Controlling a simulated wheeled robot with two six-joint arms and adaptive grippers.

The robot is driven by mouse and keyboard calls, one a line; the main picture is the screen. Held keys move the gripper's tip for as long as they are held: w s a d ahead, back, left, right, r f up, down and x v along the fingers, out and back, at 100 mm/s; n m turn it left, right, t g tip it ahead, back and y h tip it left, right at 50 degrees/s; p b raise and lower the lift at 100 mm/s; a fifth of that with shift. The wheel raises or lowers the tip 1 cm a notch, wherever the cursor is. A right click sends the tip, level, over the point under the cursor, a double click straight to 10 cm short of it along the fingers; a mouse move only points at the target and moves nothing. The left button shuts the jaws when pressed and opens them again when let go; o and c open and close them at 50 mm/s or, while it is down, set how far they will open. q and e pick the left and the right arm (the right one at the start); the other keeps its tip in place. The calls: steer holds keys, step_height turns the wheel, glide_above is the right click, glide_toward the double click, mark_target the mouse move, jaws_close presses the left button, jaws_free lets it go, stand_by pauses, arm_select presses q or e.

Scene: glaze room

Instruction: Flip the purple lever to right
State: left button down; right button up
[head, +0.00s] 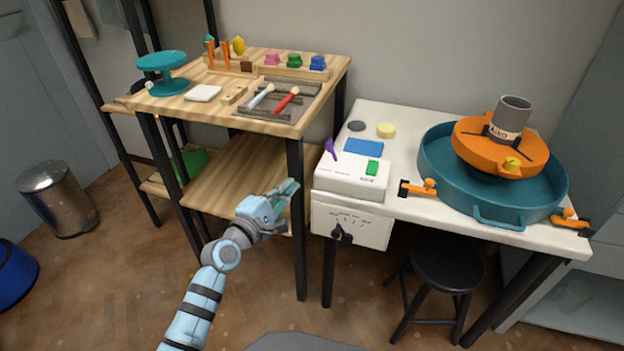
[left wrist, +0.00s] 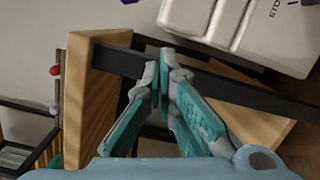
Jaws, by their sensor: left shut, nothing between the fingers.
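The purple lever (head: 331,150) stands on top of the white control box (head: 352,182), near its left edge, and its upper end leans to the left. A green rocker (head: 372,168) and a blue panel (head: 363,147) are beside it. My left gripper (head: 291,187) is below and left of the box, in front of the wooden shelf's leg, apart from the lever. Its teal fingers are shut and empty, as the left wrist view (left wrist: 168,68) shows too. There the box (left wrist: 240,25) is at the top right. My right gripper is not in view.
The white table (head: 404,140) carries the box and a teal basin (head: 440,185) with an orange wheel. A wooden shelf (head: 245,85) with tools stands left, its black leg (head: 297,215) close to my gripper. A black stool (head: 447,265) is under the table.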

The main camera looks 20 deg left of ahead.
mark_target(332, 151)
arm_select(q)
steer(key=w+d+r+b, duration=0.1)
steer(key=w+r+b, duration=0.1)
steer(key=w, duration=0.3)
steer(key=w+d+r+t+b, duration=0.1)
steer(key=w+d+r+b, duration=0.1)
steer(key=w+r, duration=0.1)
steer(key=shift+w+d+n+h, duration=0.3)
steer(key=shift+w+n+h, duration=0.1)
steer(key=shift+w, duration=0.45)
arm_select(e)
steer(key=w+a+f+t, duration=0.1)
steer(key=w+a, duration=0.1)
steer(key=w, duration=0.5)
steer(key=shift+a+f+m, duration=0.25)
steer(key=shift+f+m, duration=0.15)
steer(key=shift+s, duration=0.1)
